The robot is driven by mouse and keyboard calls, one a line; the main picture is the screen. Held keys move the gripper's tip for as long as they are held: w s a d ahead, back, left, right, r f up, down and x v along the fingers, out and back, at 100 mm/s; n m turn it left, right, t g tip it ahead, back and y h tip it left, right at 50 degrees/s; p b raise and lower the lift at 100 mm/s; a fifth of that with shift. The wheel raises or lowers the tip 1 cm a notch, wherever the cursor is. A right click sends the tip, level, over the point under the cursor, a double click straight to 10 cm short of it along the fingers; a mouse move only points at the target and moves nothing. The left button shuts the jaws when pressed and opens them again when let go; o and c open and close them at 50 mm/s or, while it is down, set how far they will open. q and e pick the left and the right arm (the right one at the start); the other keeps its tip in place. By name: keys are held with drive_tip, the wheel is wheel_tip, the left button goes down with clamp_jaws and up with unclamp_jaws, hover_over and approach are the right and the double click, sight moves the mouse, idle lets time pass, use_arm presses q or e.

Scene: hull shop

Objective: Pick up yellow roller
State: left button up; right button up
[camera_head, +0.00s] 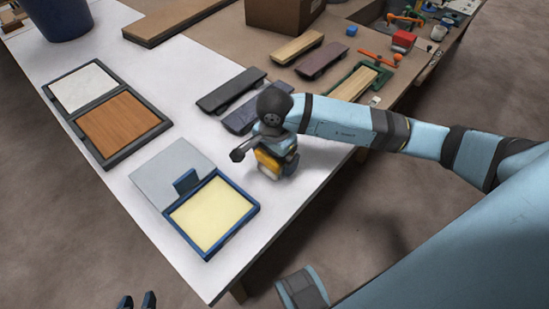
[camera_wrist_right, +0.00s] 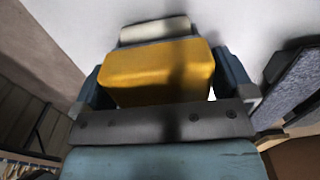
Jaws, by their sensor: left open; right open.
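The yellow roller (camera_head: 268,161) is on the white table top, partly hidden under my right wrist. In the right wrist view the yellow body (camera_wrist_right: 158,68) fills the middle, with a pale rounded part (camera_wrist_right: 155,30) beyond it. My right gripper (camera_head: 279,164) is open around it, with one blue-grey finger on each side in the right wrist view (camera_wrist_right: 165,82). Whether the fingers touch it, I cannot tell. My left gripper (camera_head: 137,301) is open and empty at the bottom edge of the head view, off the table.
A blue-framed tray with a pale yellow inside (camera_head: 251,212) lies left of the roller. A dark frame with wood and white panels (camera_head: 158,131) is further left. Dark boards (camera_head: 228,91) lie behind my right wrist. The table's front left strip is clear.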

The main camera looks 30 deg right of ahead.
drive_tip(key=c, duration=1.1)
drive_tip(key=shift+r, duration=0.15)
wheel_tip(320, 180, up, 20)
drive_tip(key=p, duration=0.1)
drive_tip(key=shift+p, duration=0.4)
